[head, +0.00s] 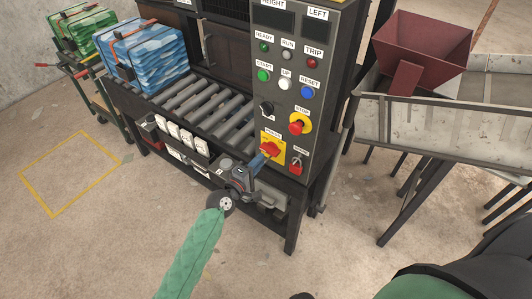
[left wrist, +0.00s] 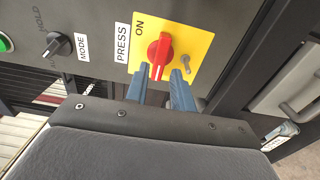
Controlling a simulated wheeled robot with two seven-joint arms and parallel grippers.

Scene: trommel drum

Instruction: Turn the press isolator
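The press isolator is a red rotary knob (head: 271,149) on a yellow plate (left wrist: 192,47), low on the grey control panel (head: 290,80). In the left wrist view the red knob (left wrist: 160,52) stands near upright beside the word ON, right of the PRESS label (left wrist: 122,42). My left gripper (head: 260,160) is in front of the knob. In the left wrist view its two blue fingers (left wrist: 157,82) are apart, one on each side of the knob's lower end. I cannot tell whether they touch it. My right gripper is not in view.
A grey hasp or peg (left wrist: 178,80) sits on the plate's lower right. A red stop button (head: 299,124) and black mode switch (head: 266,109) are above. A roller conveyor (head: 205,105) lies left, a metal trough (head: 430,125) right.

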